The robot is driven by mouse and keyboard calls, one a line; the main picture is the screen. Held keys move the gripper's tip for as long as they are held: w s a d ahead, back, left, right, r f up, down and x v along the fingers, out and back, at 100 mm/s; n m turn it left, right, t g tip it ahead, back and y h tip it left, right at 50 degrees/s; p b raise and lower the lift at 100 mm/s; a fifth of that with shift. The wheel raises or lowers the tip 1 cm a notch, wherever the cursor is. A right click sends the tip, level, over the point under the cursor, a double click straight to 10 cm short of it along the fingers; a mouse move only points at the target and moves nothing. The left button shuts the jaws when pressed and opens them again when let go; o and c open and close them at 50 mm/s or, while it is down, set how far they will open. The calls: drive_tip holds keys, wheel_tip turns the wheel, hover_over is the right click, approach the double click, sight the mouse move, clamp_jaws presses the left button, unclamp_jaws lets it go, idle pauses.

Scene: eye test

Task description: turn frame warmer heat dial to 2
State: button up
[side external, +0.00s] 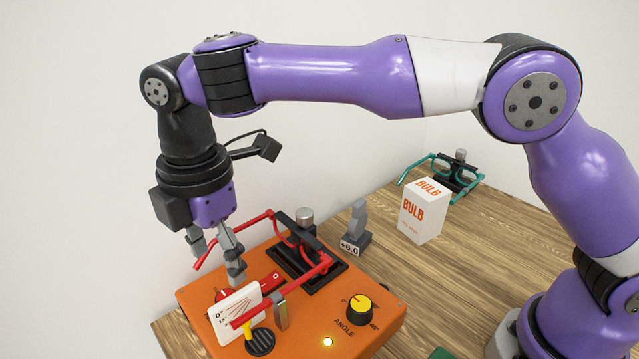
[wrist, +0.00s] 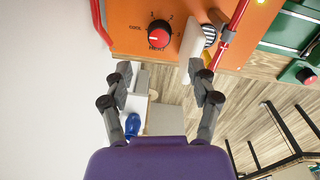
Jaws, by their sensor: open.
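The heat dial (wrist: 159,34) is a round red knob on the orange warmer box (wrist: 128,12) in the wrist view. Numbers 1 and 2 are printed above it, and HEAT below. I cannot clearly read where its pointer stands. In the side view the orange box (side external: 378,318) sits on the table, and the dial is mostly hidden there. My gripper (side external: 217,262) points down over the box's left part, open and empty. In the wrist view my gripper (wrist: 160,72) has its fingers spread just below the dial, apart from it.
A white card (side external: 232,308) stands beside the dial. Red spectacles (side external: 268,215) rest on the box. A yellow ANGLE dial (side external: 360,307) is at its right. A bulb carton (side external: 424,215) and teal spectacles (side external: 466,190) stand behind. A green box (wrist: 290,35) is nearby.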

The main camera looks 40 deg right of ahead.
sight(226, 298)
wheel_tip(226, 298, down, 8)
drive_tip(key=shift+w+r, duration=0.15)
drive_tip(key=shift+r, duration=0.05)
drive_tip(key=shift+c, duration=0.4)
clamp_jaws()
